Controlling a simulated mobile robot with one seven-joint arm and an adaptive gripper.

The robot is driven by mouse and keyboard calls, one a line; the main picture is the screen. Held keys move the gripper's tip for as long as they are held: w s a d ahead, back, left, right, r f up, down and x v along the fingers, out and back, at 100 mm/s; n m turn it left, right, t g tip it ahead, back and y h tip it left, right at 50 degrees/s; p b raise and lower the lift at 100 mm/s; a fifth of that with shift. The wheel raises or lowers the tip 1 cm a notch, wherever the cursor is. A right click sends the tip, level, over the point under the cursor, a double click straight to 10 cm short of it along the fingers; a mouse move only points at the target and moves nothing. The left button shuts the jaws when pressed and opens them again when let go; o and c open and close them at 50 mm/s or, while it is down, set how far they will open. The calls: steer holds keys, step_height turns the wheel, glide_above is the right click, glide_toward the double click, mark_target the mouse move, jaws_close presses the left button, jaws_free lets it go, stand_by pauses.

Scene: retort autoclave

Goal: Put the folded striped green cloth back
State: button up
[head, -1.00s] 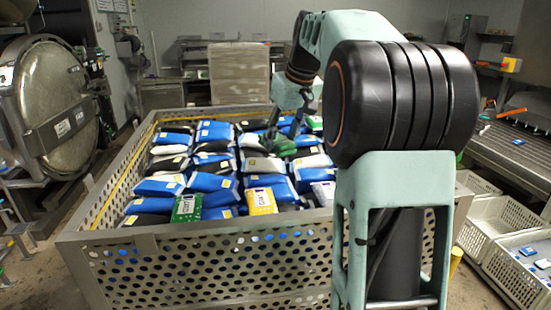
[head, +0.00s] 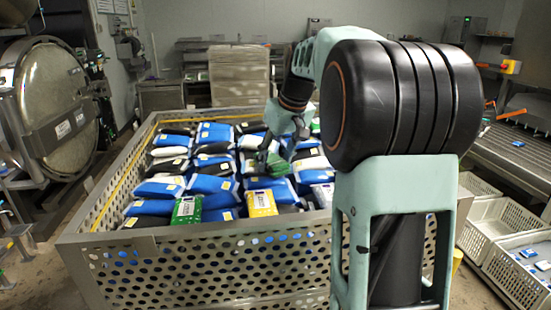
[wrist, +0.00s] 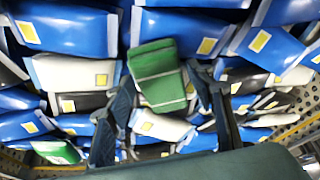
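The folded green cloth with pale stripes (wrist: 157,75) is in the middle of the wrist view, between the two fingers of my gripper (wrist: 160,78). The fingertips meet its left and right edges, so my gripper looks shut on it. In the head view the cloth (head: 272,163) hangs below my gripper (head: 278,152), over the pouches in the perforated metal crate (head: 210,262). I cannot tell whether it touches the pouches beneath.
Blue, white and black pouches (head: 158,188) fill the crate. A green pouch (head: 187,210) and a yellow one (head: 262,203) lie near its front wall. A round retort door (head: 55,105) stands left; white baskets (head: 505,240) and a metal conveyor (head: 520,150) are right.

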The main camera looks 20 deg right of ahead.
steer(key=shift+o, duration=0.4)
steer(key=shift+r, duration=0.1)
steer(key=shift+r, duration=0.2)
steer(key=v, duration=1.1)
steer(key=shift+s+r, duration=0.15)
steer(key=shift+r, duration=0.2)
steer(key=shift+d, duration=0.1)
